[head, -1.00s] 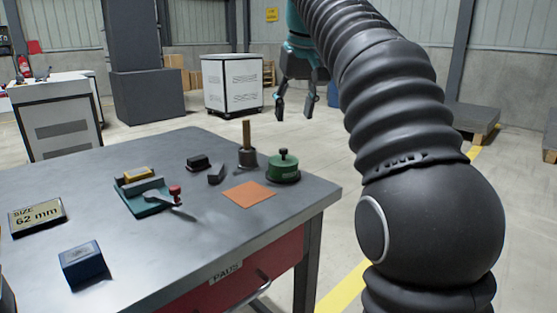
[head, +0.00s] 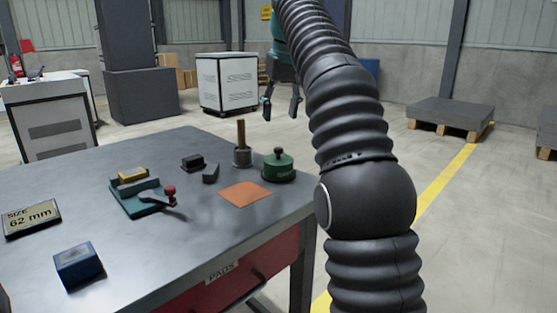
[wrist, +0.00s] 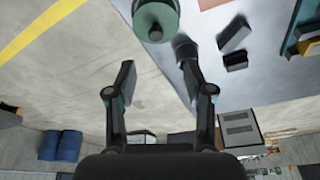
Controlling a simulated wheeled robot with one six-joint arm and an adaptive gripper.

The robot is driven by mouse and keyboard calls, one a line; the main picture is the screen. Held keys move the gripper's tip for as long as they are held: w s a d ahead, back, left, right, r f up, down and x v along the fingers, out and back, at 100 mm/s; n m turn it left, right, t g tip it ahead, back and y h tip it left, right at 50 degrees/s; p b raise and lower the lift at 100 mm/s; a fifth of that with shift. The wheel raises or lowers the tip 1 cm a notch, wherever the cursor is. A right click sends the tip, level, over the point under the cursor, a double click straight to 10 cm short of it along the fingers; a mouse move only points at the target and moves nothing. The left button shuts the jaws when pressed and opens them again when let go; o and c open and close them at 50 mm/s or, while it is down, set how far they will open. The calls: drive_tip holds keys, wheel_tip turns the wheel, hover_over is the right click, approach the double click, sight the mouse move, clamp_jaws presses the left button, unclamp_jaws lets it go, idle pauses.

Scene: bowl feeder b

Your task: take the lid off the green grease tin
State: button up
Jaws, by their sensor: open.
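The green grease tin (head: 278,170) stands upright near the table's far right corner. Its lid with a dark knob (head: 278,152) is on it. In the wrist view the tin (wrist: 168,8) shows at the top edge, partly cut off, with its knob (wrist: 155,34) toward me. My gripper (head: 281,108) is open and empty, above and beyond the tin in the head view. In the wrist view my gripper's fingers (wrist: 157,75) are spread apart, with the tin beyond the tips. The gripper is not touching the tin.
A grey pot with a wooden-handled brush (head: 241,145) stands left of the tin. An orange pad (head: 244,195) lies in front. Dark blocks (head: 193,163), a teal fixture with a red knob (head: 140,199), a blue box (head: 78,264) and a size sign (head: 32,219) are further left.

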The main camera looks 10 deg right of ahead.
sight(279, 148)
drive_tip(key=b+x, duration=0.1)
drive_tip(key=x, duration=0.4)
drive_tip(key=shift+f, duration=0.4)
drive_tip(key=shift+d+b+x, duration=0.15)
drive_tip(key=shift+b+x, duration=0.45)
drive_tip(key=shift+x, duration=0.75)
drive_tip(key=shift+d+b+x, duration=0.15)
drive_tip(key=shift+b+x, duration=0.4)
drive_tip(key=shift+x, duration=0.8)
clamp_jaws()
